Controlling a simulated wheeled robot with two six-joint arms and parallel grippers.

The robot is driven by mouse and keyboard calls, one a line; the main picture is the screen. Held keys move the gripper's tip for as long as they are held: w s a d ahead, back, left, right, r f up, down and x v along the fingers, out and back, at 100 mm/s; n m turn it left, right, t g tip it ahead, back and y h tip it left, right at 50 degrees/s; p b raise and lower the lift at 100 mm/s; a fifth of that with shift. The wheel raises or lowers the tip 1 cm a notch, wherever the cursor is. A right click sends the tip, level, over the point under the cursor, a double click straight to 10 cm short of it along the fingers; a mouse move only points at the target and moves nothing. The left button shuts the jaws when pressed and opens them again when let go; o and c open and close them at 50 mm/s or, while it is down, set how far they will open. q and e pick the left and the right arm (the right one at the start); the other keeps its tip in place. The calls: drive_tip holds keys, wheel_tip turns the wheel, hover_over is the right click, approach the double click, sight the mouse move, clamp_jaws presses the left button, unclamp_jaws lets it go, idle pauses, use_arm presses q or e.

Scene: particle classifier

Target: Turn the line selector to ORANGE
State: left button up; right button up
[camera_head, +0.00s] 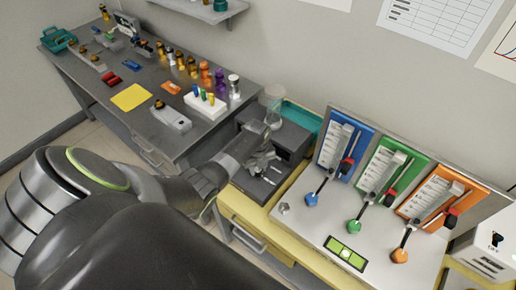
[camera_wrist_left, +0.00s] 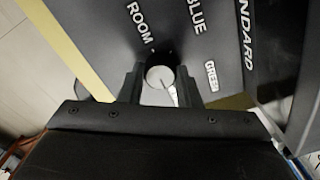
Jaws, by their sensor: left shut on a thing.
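The line selector is a round grey knob (camera_wrist_left: 159,76) on a dark panel (camera_wrist_left: 165,30) in the left wrist view. A thin white line on it runs toward the lower right of that picture. The labels ROOM, BLUE and GREEN show above and to the right of it; I see no ORANGE label. My left gripper (camera_wrist_left: 160,82) is shut on the knob, one finger on each side. In the head view my left gripper (camera_head: 262,163) is at the dark box (camera_head: 290,141), and the knob cannot be made out there. My right gripper is not in view.
Right of the box stands a light panel (camera_head: 318,231) with blue (camera_head: 312,199), green (camera_head: 354,227) and orange (camera_head: 399,256) knobbed levers. A glass jar (camera_head: 274,106) and teal tray (camera_head: 305,118) are behind. The grey bench (camera_head: 70,75) at left holds bottles and small tools.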

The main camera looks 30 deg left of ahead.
sight(258, 170)
use_arm(q)
drive_tip(key=o, duration=1)
drive_tip(key=shift+c, duration=0.2)
drive_tip(key=shift+r, duration=0.45)
wheel_tip(258, 170, up, 16)
drive_tip(key=b, duration=0.2)
drive_tip(key=shift+r, duration=0.25)
